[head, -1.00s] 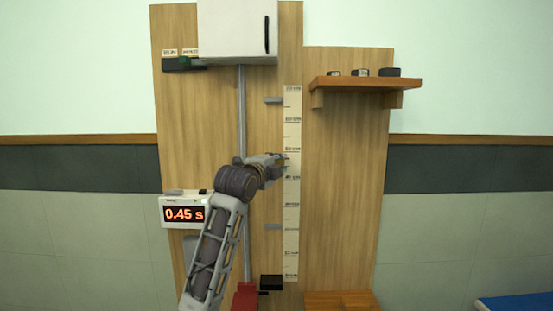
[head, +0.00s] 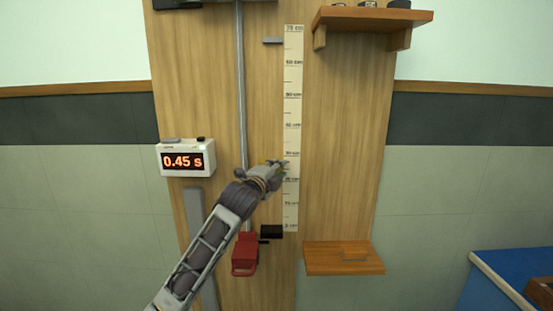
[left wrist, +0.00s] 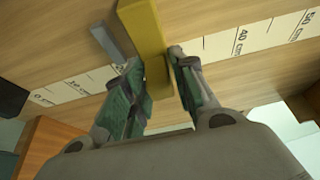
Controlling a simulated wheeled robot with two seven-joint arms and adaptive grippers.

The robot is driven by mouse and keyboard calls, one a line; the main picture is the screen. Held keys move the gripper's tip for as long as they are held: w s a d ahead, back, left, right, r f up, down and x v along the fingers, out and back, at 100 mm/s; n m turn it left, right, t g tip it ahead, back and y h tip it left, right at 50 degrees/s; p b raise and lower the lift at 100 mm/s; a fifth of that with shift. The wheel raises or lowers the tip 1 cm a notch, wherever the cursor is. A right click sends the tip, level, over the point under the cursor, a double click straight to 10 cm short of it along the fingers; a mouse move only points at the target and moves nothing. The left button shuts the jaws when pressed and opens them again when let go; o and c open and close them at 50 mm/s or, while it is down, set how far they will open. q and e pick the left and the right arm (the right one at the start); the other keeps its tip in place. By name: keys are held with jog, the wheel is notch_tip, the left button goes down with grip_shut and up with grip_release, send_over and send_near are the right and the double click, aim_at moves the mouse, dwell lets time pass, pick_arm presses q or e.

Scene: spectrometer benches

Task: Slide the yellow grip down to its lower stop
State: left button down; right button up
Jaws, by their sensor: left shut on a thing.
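The yellow grip (left wrist: 146,38) stands between the fingers of my left gripper (left wrist: 158,78) in the left wrist view, in front of the white centimetre scale (left wrist: 215,45). My left gripper is shut on it. In the head view my left gripper (head: 280,168) is over the lower half of the scale (head: 292,110) and hides the grip. The grey lower stop (left wrist: 112,41) is close beside the grip on the low-number side; I cannot tell if they touch. The grey upper stop (head: 273,41) is far above. My right gripper is not in view.
A vertical metal rod (head: 240,80) runs left of the scale to a red block (head: 245,254). A black block (head: 271,232) sits at the scale's foot. A timer reading 0.45 s (head: 186,160) is at left. A wooden ledge (head: 343,258) projects at lower right.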

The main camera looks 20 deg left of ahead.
pick_arm(q)
notch_tip(320, 180, down, 4)
jog(key=shift+f+b, duration=0.1)
jog(key=shift+b, duration=0.25)
jog(key=c, duration=1.3)
grip_release()
jog(key=shift+r, duration=0.2)
jog(key=shift+s+a, duration=0.2)
jog(key=shift+s, duration=1.8)
jog(key=shift+s+a, duration=0.25)
jog(key=shift+s, duration=1.7)
jog(key=shift+s+a, duration=0.2)
jog(key=shift+s, duration=1.8)
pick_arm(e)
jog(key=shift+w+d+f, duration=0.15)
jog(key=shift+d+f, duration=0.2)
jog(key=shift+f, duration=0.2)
